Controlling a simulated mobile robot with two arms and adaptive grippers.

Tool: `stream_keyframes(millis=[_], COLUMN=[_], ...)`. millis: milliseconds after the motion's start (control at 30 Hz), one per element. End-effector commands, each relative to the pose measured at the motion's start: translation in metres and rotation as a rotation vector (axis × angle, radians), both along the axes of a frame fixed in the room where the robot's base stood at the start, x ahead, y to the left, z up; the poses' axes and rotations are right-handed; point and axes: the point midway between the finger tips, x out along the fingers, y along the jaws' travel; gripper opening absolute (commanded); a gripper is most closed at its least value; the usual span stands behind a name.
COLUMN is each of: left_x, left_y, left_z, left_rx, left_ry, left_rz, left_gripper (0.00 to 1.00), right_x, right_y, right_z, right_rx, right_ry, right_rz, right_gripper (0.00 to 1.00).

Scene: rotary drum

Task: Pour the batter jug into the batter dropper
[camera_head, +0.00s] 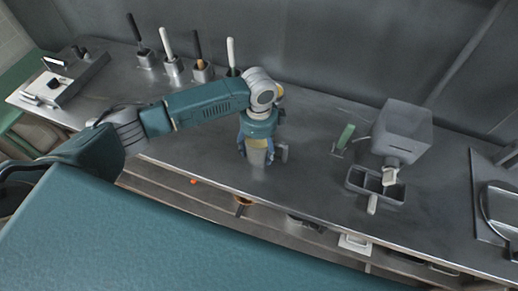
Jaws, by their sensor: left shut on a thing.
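The batter dropper (405,119) is a grey square hopper on the counter at the right, with its narrow lower end above a grey divided tray. My left arm reaches in from the left, and its gripper (263,153) points down over the middle of the counter. The gripper is well left of the dropper. My right gripper is not in view.
The grey divided tray (355,181) holds a white item. A green-handled tool (344,137) stands left of the dropper. Several handled tools in holders (172,67) line the back left. A round plate device (499,208) is at the far right. The counter between jug and tray is clear.

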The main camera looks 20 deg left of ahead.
Motion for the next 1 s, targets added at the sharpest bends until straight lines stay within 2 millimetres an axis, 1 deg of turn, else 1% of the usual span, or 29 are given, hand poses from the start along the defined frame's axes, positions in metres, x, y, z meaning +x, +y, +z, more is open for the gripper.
stream_keyframes(millis=[267, 367, 467, 567, 667, 900, 1000], left_x=[0.001, 0.001, 0.002, 0.002, 0.003, 0.003, 0.002], left_y=[0.0, 0.0, 0.0, 0.0, 0.0, -0.001, -0.001], left_z=[0.002, 0.007, 0.015, 0.031, 0.054, 0.125, 0.151], left_rx=[-0.001, -0.001, -0.002, -0.001, -0.002, -0.003, -0.002], left_ry=[-0.002, -0.003, -0.004, -0.006, -0.008, -0.009, -0.008], left_rz=[0.0, 0.0, 0.0, 0.0, -0.001, -0.001, 0.0], left_gripper=[0.1, 0.1, 0.1, 0.1, 0.1, 0.1, 0.1], right_x=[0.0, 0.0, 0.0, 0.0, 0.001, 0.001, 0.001], right_y=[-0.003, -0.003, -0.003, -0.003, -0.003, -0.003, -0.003], right_z=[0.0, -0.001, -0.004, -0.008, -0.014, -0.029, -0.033], right_rx=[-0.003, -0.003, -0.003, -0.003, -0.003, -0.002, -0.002], right_ry=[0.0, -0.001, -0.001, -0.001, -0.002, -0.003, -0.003], right_rz=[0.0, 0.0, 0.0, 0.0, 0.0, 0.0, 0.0], right_gripper=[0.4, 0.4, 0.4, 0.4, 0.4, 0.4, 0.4])
